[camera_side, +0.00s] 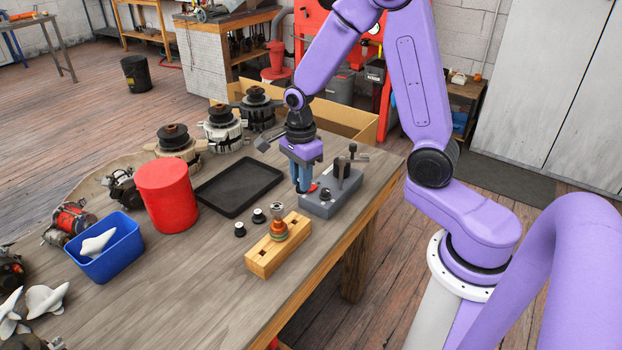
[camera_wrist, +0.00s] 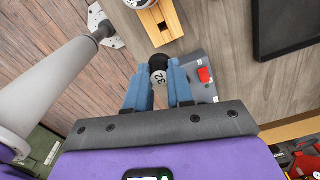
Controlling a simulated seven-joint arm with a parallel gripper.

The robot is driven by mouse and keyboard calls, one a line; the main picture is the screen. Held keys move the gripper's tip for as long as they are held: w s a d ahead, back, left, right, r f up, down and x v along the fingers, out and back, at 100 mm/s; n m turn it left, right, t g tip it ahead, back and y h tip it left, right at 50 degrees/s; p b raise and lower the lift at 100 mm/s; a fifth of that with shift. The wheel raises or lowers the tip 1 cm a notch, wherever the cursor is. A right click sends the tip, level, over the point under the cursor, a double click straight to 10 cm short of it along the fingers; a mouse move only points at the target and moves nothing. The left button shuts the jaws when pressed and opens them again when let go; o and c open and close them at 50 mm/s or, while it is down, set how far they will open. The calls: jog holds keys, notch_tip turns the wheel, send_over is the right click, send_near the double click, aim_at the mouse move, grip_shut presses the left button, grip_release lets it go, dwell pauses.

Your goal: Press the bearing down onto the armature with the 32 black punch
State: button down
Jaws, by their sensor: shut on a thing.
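The armature (camera_side: 278,229) stands upright on a wooden block (camera_side: 263,262), left of and nearer the camera than my gripper. The wooden block also shows in the wrist view (camera_wrist: 161,22).
Other black-topped tools (camera_side: 352,150) stand up from the grey block. A black tray (camera_side: 238,187), a red cylinder (camera_side: 167,195) and a blue bin (camera_side: 104,250) lie to the left. Two small dark pieces (camera_side: 258,216) stand beside the wooden block. The front table top is clear.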

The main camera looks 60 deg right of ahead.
jog(key=a+r, duration=0.2)
jog(key=w+a+r, duration=0.1)
jog(key=a+r, duration=0.1)
jog(key=a, duration=0.1)
jog(key=a+r, duration=0.2)
jog(key=shift+w+a, duration=0.2)
jog(key=shift+a, duration=0.15)
send_over(278, 207)
jog(key=shift+w+f, duration=0.15)
jog(key=shift+f, duration=0.95)
jog(key=shift+w+f, duration=0.1)
jog(key=shift+f, duration=1)
jog(key=shift+f, duration=0.75)
jog(key=shift+s+f, duration=0.15)
jog(key=shift+f, duration=0.55)
dwell(3.2)
